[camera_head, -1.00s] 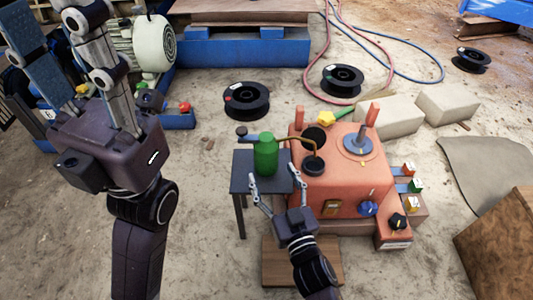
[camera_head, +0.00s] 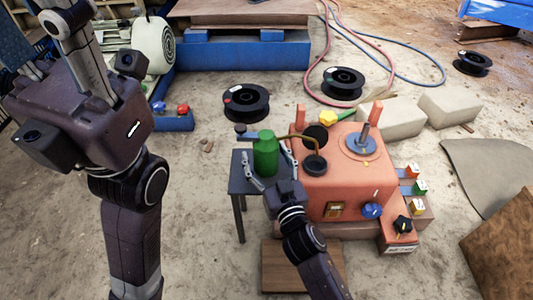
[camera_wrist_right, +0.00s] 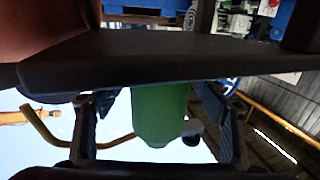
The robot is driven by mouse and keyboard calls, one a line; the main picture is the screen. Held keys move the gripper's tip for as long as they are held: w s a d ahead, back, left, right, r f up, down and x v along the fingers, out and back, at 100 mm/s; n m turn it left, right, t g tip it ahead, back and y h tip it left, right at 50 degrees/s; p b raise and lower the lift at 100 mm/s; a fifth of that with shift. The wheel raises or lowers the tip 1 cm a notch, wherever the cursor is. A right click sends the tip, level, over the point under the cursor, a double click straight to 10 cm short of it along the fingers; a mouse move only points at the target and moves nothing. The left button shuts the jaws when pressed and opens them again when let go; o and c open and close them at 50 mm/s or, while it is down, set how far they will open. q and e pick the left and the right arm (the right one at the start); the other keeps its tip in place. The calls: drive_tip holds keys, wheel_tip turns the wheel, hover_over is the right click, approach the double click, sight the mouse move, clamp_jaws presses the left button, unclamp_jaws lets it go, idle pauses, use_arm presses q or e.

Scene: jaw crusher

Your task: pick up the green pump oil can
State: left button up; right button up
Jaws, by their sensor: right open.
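The green pump oil can (camera_head: 265,154), with a thin bent spout, stands upright on a small dark table (camera_head: 242,180). My right gripper (camera_head: 268,165) is open, with one finger on each side of the can. In the right wrist view, the can (camera_wrist_right: 160,112) hangs upside down in the picture between the two spread fingers (camera_wrist_right: 160,128), with visible gaps beside it. The table's edge (camera_wrist_right: 150,58) crosses that view and hides part of the can. My left gripper (camera_head: 45,60) is raised at the upper left, fingers apart, tips cut off by the frame.
The orange jaw crusher model (camera_head: 345,180) stands close to the right of the table, with coloured switches (camera_head: 412,188) on its side. A wooden board (camera_head: 300,268) lies in front. Black spools (camera_head: 246,102), hoses and pale blocks (camera_head: 388,122) lie behind on the floor.

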drive_tip(key=shift+c, duration=0.4)
drive_tip(key=shift+r, duration=0.1)
drive_tip(key=c, duration=1.5)
drive_tip(key=shift+r, duration=0.15)
